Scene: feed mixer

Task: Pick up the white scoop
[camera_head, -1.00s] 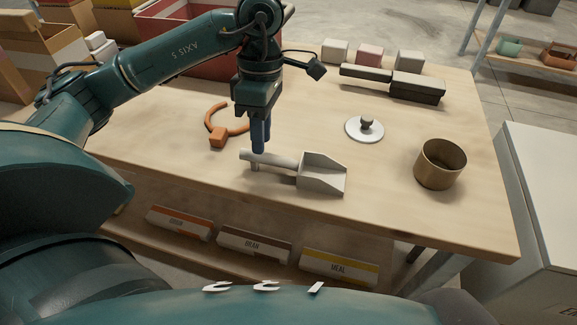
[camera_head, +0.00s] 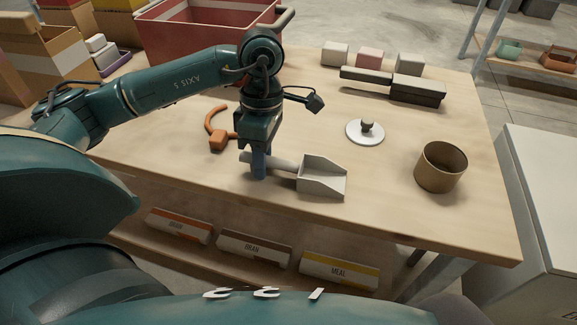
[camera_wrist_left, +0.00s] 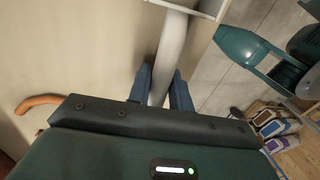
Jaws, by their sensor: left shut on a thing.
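The white scoop (camera_head: 322,177) lies on the wooden table near its front edge, its square pan to the right and its handle pointing left. My left gripper (camera_head: 259,168) points down at the handle and hides part of it. In the left wrist view the scoop's handle (camera_wrist_left: 170,58) runs between the two blue fingers of my left gripper (camera_wrist_left: 162,88), which are shut on it. The edge of the pan shows at the top of that view. I cannot tell any gap between scoop and table. My right gripper is not in view.
An orange curved tool (camera_head: 217,138) lies just behind my left gripper. A white lid with a knob (camera_head: 365,130) and a brown round pot (camera_head: 440,168) stand to the right. A dark long-handled tool (camera_head: 405,86) and several small blocks are at the back.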

